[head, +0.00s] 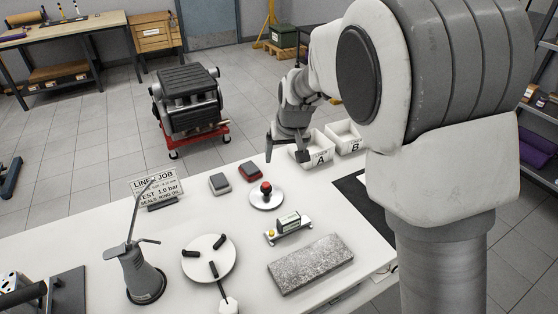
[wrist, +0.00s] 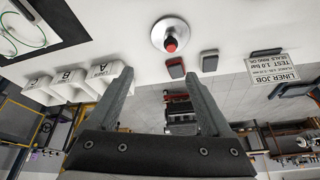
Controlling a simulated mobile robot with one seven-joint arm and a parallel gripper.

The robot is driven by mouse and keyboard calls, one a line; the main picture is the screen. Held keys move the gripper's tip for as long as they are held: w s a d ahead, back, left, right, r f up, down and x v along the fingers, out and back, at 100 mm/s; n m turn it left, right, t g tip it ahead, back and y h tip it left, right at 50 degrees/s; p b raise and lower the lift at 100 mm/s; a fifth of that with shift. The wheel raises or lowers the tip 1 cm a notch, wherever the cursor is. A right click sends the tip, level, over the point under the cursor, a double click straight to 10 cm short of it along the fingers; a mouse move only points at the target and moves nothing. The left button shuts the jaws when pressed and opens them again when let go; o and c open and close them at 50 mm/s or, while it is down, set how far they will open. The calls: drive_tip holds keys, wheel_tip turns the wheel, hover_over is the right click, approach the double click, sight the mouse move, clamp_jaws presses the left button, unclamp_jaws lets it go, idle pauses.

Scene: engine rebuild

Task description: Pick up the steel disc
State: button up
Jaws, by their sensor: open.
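The steel disc (head: 257,202) lies flat on the white table, with a red-topped knob standing at its middle. In the wrist view the disc (wrist: 161,36) is at the top centre, beyond my fingertips, and looks shiny with the red knob towards me. My gripper (head: 286,155) is open and empty, above the table's far edge beside the white bins. In the wrist view my gripper (wrist: 157,76) shows both fingers spread with nothing between them. The gripper is apart from the disc, which is fully visible.
Two small blocks, one grey (head: 219,183) and one red-topped (head: 250,172), lie near the disc. A level-like instrument (head: 289,228), a stone slab (head: 311,264), a three-handled white disc (head: 208,270), an oil can (head: 140,276), a sign (head: 157,187) and bins (head: 320,158) are around it.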

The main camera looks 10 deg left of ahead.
approach(266, 183)
drive_tip(key=shift+n, duration=0.3)
drive_tip(key=x, duration=0.5)
drive_tip(key=shift+s+d+f, duration=0.15)
drive_tip(key=shift+s+d, duration=0.1)
drive_tip(key=shift+a+x, duration=0.1)
drive_tip(key=shift+x, duration=1.2)
drive_tip(key=shift+a+x, duration=0.15)
drive_tip(key=shift+x, duration=1.15)
drive_tip(key=shift+w, duration=0.1)
clamp_jaws()
